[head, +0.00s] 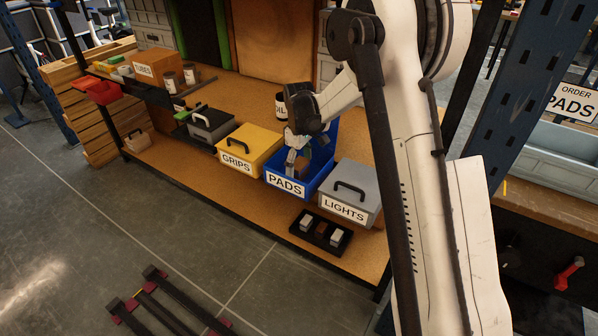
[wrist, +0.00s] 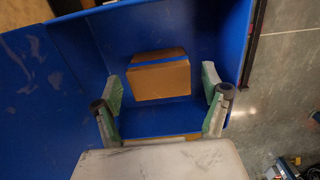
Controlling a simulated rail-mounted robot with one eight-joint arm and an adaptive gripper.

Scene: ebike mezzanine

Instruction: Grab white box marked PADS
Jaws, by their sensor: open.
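The blue bin labelled PADS (head: 287,186) stands on the wooden bench between the yellow GRIPS box and the grey LIGHTS box. Its blue walls also fill much of the wrist view (wrist: 85,55). Inside lies a brown cardboard box with a blue tape stripe (wrist: 160,81); I see no white box marked PADS. My gripper (head: 296,160) reaches down into the bin. In the wrist view my gripper (wrist: 162,84) is open, with one green-grey finger on each side of the brown box and visible gaps. The head view mostly hides the box.
The yellow GRIPS box (head: 249,148) and the grey LIGHTS box (head: 352,190) flank the bin closely. A black tray with small blocks (head: 320,231) lies in front. An ORDER PADS sign (head: 572,102) stands above a grey tote (head: 560,150) at right.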

